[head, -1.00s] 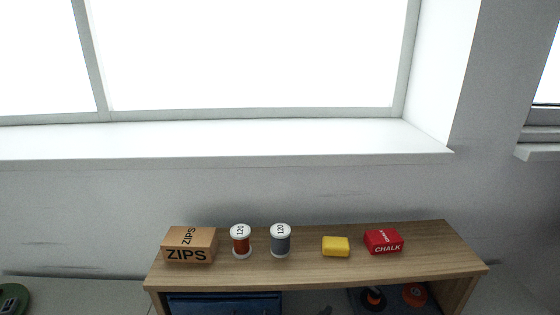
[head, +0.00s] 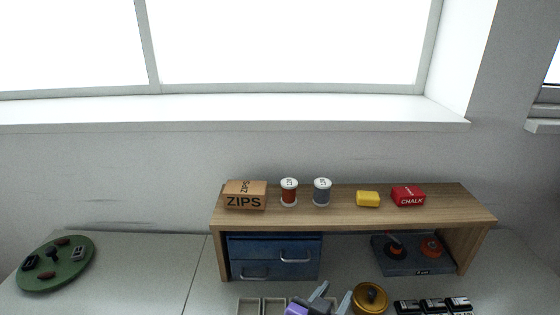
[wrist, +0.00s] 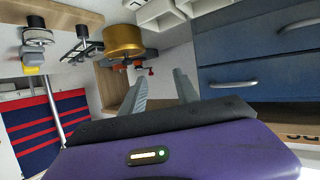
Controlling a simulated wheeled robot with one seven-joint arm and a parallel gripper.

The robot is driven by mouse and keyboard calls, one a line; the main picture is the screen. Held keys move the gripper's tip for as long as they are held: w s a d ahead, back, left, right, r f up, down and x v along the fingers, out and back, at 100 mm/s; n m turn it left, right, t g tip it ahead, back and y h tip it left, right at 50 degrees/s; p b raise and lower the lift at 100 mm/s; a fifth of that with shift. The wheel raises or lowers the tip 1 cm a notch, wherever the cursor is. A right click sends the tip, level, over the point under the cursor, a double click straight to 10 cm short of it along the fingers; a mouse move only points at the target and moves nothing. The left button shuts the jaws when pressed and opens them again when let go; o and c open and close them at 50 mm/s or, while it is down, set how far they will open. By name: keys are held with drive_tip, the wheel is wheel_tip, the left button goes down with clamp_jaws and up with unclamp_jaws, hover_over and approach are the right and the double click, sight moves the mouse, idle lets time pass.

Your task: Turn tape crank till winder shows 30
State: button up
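A grey-blue base (head: 398,269) with two orange-and-black round parts (head: 430,247) stands under the right end of the wooden shelf. It may be the tape winder, but I cannot make out a crank or a number on it. Small red and dark parts (wrist: 140,65), perhaps the same device, show beyond my fingers in the wrist view. My gripper (head: 336,290) is at the bottom edge of the head view, in front of the shelf. In the wrist view its fingers (wrist: 161,74) are apart with nothing between them.
The wooden shelf (head: 350,222) carries a zips box, two spools, a yellow block and a chalk box. Blue drawers (head: 270,258) stand under its left end. A brass round pot (head: 370,298) is close right of my gripper. A green round tray (head: 75,272) lies far left.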

drive_tip(key=a+n+t+y, duration=0.1)
drive_tip(key=a+y, duration=0.1)
drive_tip(key=a+n+t+y, duration=0.1)
drive_tip(key=a+n, duration=0.1)
drive_tip(key=a+r+n+y, duration=0.1)
drive_tip(key=a+n+y, duration=0.1)
drive_tip(key=shift+w+a+t+y, duration=0.1)
drive_tip(key=shift+w+t+y, duration=0.2)
drive_tip(key=shift+t, duration=0.1)
drive_tip(key=s+d+n+y, duration=0.1)
drive_tip(key=s, duration=0.4)
drive_tip(key=s+d+n+t+y, duration=0.1)
drive_tip(key=s+y, duration=0.1)
drive_tip(key=s, duration=0.4)
drive_tip(key=s+d+n+t+y, duration=0.1)
drive_tip(key=s+d+n+y, duration=0.1)
drive_tip(key=s, duration=0.4)
drive_tip(key=shift+s+d+f, duration=0.1)
drive_tip(key=shift+s+f, duration=0.1)
drive_tip(key=shift+f, duration=0.2)
drive_tip(key=s+d+m+g+h, duration=0.1)
drive_tip(key=s+d, duration=0.4)
drive_tip(key=s, duration=0.5)
drive_tip(key=s+d+m+h, duration=0.2)
drive_tip(key=s+d, duration=0.3)
drive_tip(key=s, duration=0.5)
drive_tip(key=shift+d+r+g, duration=0.3)
drive_tip(key=shift+r+g, duration=0.1)
drive_tip(key=shift+r, duration=0.05)
